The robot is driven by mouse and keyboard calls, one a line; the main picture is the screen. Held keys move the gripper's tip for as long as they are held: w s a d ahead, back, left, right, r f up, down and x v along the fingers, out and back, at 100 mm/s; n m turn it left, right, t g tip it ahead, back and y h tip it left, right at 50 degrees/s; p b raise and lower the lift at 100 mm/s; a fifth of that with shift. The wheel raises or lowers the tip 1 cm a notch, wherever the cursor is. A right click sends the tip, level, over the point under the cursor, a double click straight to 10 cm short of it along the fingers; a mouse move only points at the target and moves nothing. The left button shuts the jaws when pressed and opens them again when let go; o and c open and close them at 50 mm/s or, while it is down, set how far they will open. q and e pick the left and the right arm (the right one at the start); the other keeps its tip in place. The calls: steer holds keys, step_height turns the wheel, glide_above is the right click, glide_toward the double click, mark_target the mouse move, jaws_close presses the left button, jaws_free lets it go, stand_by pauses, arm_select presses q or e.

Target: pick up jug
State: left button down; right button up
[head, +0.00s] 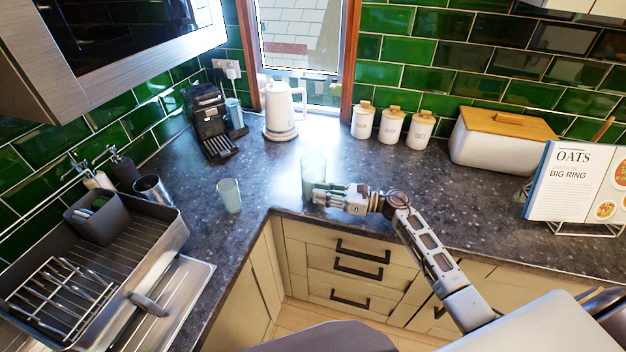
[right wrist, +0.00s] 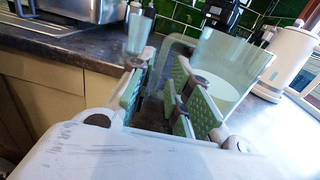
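The jug (head: 313,166) is translucent pale green and stands upright on the dark worktop near its inner corner. In the right wrist view the jug (right wrist: 232,62) is close, with its handle on the side towards my gripper. My right gripper (head: 322,193) is at the near side of the jug in the head view. In the right wrist view its green-padded fingers (right wrist: 165,92) are apart, with the jug's handle reaching down between them. The lower handle is partly hidden, and I see no clear grip on it. My left gripper is out of view.
A pale green cup (head: 229,196) stands left of the jug. A white kettle (head: 284,112) and a black coffee machine (head: 209,122) stand behind. White canisters (head: 391,126), a bread bin (head: 489,142) and a cookbook (head: 570,185) are to the right. A sink with a rack (head: 62,300) is left.

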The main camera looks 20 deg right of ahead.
mark_target(307, 199)
steer(key=shift+p+x, duration=0.7)
steer(key=shift+x, duration=0.65)
steer(key=shift+p+x, duration=0.35)
steer(key=shift+x, duration=0.85)
steer(key=shift+f, duration=0.1)
steer(key=shift+c, duration=0.4)
jaws_close()
steer(key=shift+w, duration=0.1)
